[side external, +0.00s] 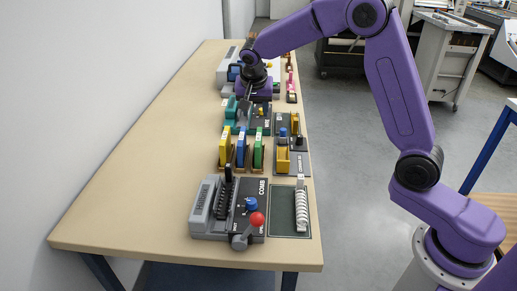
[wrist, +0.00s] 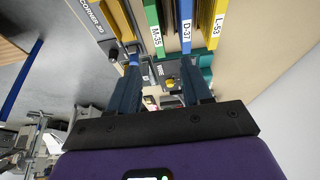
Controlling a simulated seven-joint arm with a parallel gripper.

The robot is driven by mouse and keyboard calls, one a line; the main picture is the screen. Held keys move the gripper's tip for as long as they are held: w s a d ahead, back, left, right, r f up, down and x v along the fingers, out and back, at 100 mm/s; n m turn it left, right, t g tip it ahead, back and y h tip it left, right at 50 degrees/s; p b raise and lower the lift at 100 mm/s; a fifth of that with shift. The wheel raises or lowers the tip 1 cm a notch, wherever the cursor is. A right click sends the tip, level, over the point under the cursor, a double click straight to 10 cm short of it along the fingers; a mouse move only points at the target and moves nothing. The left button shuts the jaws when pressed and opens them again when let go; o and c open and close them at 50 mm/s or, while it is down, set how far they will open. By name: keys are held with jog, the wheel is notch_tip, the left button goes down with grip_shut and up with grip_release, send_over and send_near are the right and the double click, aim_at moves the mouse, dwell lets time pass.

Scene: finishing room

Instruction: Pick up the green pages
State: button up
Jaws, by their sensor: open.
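The green pages (side external: 258,149) stand upright in a holder on the table, at the right end of a row with blue pages (side external: 241,147) and yellow pages (side external: 224,148). In the wrist view the green pages (wrist: 153,28) carry the label M-35, beside blue pages (wrist: 185,24) marked D-37 and yellow pages (wrist: 207,24) marked L-53. My gripper (side external: 245,103) is farther along the table than the row, over the machines behind it. In the wrist view my gripper (wrist: 160,72) is open, with no pages between its fingers.
A grey comb machine (side external: 222,212) with a red-knobbed lever stands at the near end. A corner unit (side external: 283,158) with a yellow block is right of the green pages. A teal machine (side external: 231,108) stands beyond the row. The table's left side (side external: 140,190) is clear.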

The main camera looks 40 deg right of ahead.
aim_at(257, 136)
jog(key=x, duration=1.2)
jog(key=shift+s+x, duration=0.2)
jog(key=shift+x, duration=1.1)
jog(key=shift+s+x, duration=0.2)
jog(key=shift+x, duration=1.15)
jog(key=shift+f, duration=0.35)
jog(key=shift+c, duration=0.3)
grip_shut()
